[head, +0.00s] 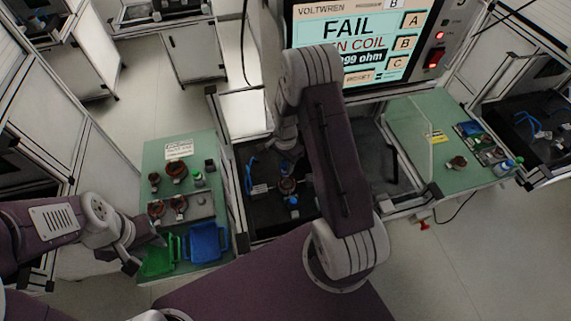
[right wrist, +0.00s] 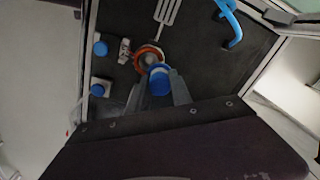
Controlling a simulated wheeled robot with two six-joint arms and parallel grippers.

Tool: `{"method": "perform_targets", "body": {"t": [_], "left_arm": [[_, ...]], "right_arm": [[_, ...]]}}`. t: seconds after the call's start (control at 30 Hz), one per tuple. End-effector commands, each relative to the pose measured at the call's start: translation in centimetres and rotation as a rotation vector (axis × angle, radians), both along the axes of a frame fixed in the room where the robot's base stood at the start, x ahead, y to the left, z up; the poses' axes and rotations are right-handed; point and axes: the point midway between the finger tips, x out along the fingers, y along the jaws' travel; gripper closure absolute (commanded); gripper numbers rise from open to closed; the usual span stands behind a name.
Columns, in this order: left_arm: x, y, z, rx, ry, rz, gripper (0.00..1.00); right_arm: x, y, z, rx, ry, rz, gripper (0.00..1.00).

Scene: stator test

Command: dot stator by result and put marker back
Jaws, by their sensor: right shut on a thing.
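The stator (head: 288,185) sits in the dark test bay below the screen, partly hidden by my right arm in the head view. In the right wrist view the stator (right wrist: 149,54) shows as an orange-brown ring with a pale centre. My right gripper (right wrist: 158,93) is shut on a blue cylinder, seemingly the marker (right wrist: 160,80), right at the stator's near edge; whether they touch I cannot tell. The tester screen (head: 350,40) reads FAIL, with a coil fault line and an ohm value. My left gripper (head: 148,250) is by the green bin; its opening is unclear.
The left green table (head: 152,150) carries several stators, a green-capped item (head: 198,179), a green bin (head: 160,256) and a blue bin (head: 207,241). The right green table (head: 410,115) holds a clear panel, another stator (head: 456,163) and small bottles. Blue knobs (right wrist: 100,48) stand beside the bay's stator.

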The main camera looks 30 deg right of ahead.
Motion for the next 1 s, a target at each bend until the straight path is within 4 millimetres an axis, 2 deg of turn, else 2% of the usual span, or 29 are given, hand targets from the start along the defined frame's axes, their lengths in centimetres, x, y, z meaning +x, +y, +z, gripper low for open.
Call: {"method": "perform_targets", "body": {"t": [0.63, 1.0], "left_arm": [[0.0, 0.0, -0.4, 0.0, 0.0, 0.0, 0.64], [0.0, 0.0, 2.4, 0.0, 0.0, 0.0, 0.64]], "right_arm": [[0.0, 0.0, -0.6, 0.0, 0.001, 0.0, 1.0], [0.0, 0.0, 2.8, 0.001, 0.001, 0.0, 1.0]]}}
